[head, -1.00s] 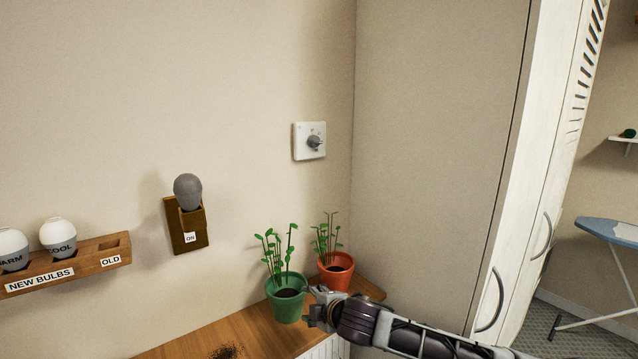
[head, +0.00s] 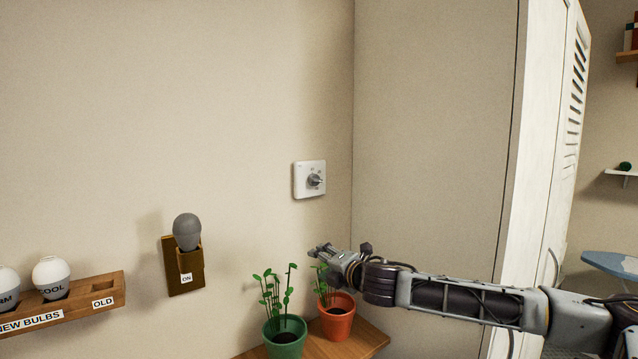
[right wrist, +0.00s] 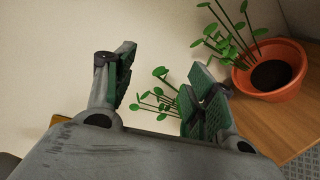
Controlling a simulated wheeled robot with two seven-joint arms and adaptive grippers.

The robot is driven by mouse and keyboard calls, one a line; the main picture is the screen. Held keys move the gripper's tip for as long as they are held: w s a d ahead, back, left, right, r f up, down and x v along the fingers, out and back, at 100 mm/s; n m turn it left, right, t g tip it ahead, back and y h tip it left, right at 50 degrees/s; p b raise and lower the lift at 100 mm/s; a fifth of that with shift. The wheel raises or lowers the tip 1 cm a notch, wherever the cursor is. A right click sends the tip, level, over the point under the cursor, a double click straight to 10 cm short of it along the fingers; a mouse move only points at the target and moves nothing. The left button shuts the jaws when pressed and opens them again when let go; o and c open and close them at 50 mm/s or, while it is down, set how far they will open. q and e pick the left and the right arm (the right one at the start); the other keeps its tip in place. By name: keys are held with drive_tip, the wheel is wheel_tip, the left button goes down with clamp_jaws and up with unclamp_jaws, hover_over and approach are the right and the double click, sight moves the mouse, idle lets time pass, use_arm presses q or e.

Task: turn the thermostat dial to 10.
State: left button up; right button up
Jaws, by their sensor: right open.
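The thermostat is a white square plate (head: 300,188) on the wall near the corner, with a grey dial (head: 315,180) at its centre. The dial's numbers are too small to read. My right gripper (head: 318,253) is below the thermostat, in front of the orange pot's plant and apart from the dial. In the right wrist view my right gripper (right wrist: 160,88) is open, its two fingers spread with nothing between them but wall and green leaves behind. The thermostat does not show in the right wrist view. My left gripper is not in view.
A green pot (head: 285,343) and an orange pot (head: 337,322) with plants stand on a wooden shelf (head: 367,341) below. A grey bulb (head: 187,230) in a wall holder and a bulb rack (head: 105,290) are at left. A tall white cabinet (head: 545,130) stands at right.

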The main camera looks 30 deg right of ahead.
sight(318, 181)
drive_tip(key=s+d+r+n+t, duration=0.1)
drive_tip(key=d+r+n, duration=0.1)
drive_tip(key=r, duration=0.8)
drive_tip(key=s+d+r+n+t, duration=0.1)
drive_tip(key=d+r+n, duration=0.2)
drive_tip(key=r, duration=0.7)
drive_tip(key=shift+d+r+t, duration=0.15)
drive_tip(key=shift+d+t, duration=0.1)
drive_tip(key=shift+t, duration=0.05)
drive_tip(key=shift+w, duration=0.25)
drive_tip(key=shift+w+p, duration=0.45)
drive_tip(key=shift+w, duration=0.85)
drive_tip(key=shift+w, duration=0.2)
drive_tip(key=shift+w+d, duration=0.15)
drive_tip(key=shift+w, duration=5)
